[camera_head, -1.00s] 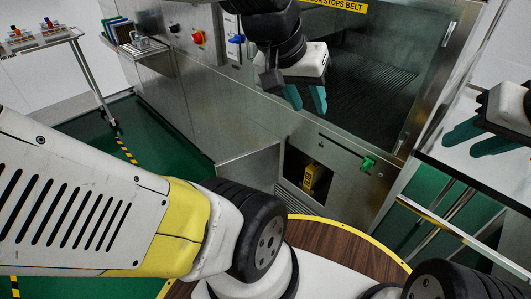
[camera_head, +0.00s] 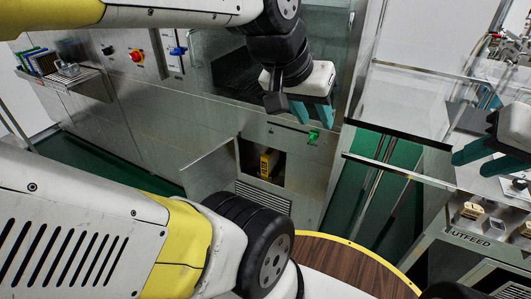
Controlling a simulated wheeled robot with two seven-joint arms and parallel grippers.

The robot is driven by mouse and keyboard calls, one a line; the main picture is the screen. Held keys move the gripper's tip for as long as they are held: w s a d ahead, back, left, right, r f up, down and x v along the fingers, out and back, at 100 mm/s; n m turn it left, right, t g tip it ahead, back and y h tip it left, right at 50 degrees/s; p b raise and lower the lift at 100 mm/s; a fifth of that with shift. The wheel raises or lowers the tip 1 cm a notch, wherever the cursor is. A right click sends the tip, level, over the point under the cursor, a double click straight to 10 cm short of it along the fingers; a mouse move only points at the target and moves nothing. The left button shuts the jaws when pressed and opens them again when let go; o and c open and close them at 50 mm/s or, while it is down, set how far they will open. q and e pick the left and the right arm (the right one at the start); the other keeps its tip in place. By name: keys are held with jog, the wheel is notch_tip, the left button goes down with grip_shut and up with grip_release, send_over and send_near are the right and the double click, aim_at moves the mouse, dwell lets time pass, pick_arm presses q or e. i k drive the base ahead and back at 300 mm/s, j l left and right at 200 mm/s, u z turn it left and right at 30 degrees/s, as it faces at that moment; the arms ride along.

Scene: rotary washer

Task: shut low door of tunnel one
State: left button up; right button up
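The low door (camera_head: 208,172) is a grey metal panel on the front of the steel washer. It stands open, swung out at the left side of a low opening (camera_head: 246,158). A yellow object (camera_head: 268,160) shows inside the opening. A green latch or handle (camera_head: 313,137) sits on the front, up and right of the opening. My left gripper (camera_head: 314,112) is open and empty; in the picture its teal fingers are just above the green part. Contact cannot be told. My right gripper (camera_head: 484,158) is open and empty at the right, away from the door.
A small shelf (camera_head: 88,85) juts out at upper left. The outfeed table (camera_head: 480,238) with small parts stands at right. Green floor lies between.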

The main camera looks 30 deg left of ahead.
aim_at(210, 173)
jog(key=j+z, duration=0.5)
jog(key=k+j+z, duration=0.15)
jog(key=j+z, duration=0.35)
jog(key=j, duration=0.2)
jog(key=k+j, duration=0.1)
jog(key=j, duration=0.3)
jog(key=k+j, duration=0.1)
jog(key=j, duration=0.25)
jog(key=k+j, duration=0.15)
jog(key=j, duration=0.25)
jog(key=k+j, duration=0.1)
jog(key=j, duration=0.3)
jog(key=k+j, duration=0.1)
jog(key=j, duration=0.25)
jog(key=k+j, duration=0.1)
jog(key=j, duration=0.3)
jog(key=k+j, duration=0.15)
jog(key=j, duration=0.25)
jog(key=k+j, duration=0.4)
jog(key=k+j+z, duration=0.2)
jog(key=k, duration=0.25)
